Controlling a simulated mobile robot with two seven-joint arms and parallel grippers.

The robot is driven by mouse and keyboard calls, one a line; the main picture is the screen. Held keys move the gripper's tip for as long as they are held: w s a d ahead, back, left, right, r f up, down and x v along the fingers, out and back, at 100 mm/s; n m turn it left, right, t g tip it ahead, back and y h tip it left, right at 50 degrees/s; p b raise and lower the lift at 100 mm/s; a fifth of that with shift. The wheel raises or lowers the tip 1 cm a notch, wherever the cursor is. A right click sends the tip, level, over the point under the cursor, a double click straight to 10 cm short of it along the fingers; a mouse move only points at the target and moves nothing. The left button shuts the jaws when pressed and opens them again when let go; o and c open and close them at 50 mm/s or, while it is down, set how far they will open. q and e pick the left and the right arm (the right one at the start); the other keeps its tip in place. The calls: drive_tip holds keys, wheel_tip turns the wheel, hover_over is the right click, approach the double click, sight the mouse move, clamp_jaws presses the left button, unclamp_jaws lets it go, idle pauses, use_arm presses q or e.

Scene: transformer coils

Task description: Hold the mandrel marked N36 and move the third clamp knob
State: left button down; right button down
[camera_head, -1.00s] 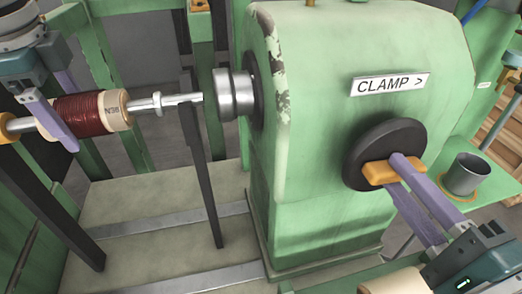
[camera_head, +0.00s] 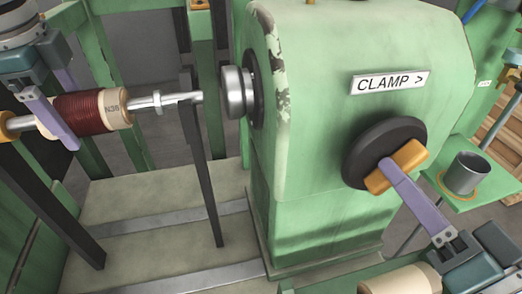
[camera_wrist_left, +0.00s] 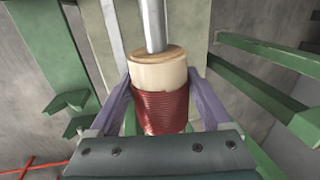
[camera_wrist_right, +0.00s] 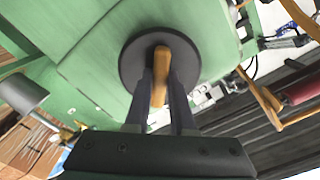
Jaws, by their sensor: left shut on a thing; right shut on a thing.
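The mandrel marked N36 (camera_head: 115,107) has dark red winding, pale end collars and a silver shaft (camera_head: 170,100) pointing right. My left gripper (camera_head: 74,118) is shut on it across the winding, also seen in the left wrist view (camera_wrist_left: 160,105). The shaft's free end stands apart from the silver chuck (camera_head: 235,92) on the green housing. My right gripper (camera_wrist_right: 159,85) is shut on the bar, which is tilted up to the right in the head view.
A grey cup (camera_head: 466,174) stands on a green shelf (camera_head: 495,190) right of the knob. A dark upright bar (camera_head: 203,170) stands below the shaft end. Another pale coil (camera_head: 400,280) lies at the bottom edge. The floor plate (camera_head: 150,205) below the mandrel is mostly clear.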

use_arm(q)
drive_tip(key=shift+r, duration=0.1)
use_arm(e)
drive_tip(key=shift+d+n, duration=0.1)
drive_tip(key=shift+n, duration=4.1)
drive_tip(key=c, duration=0.8)
unclamp_jaws()
drive_tip(key=shift+o, duration=0.2)
drive_tip(key=v, duration=1.2)
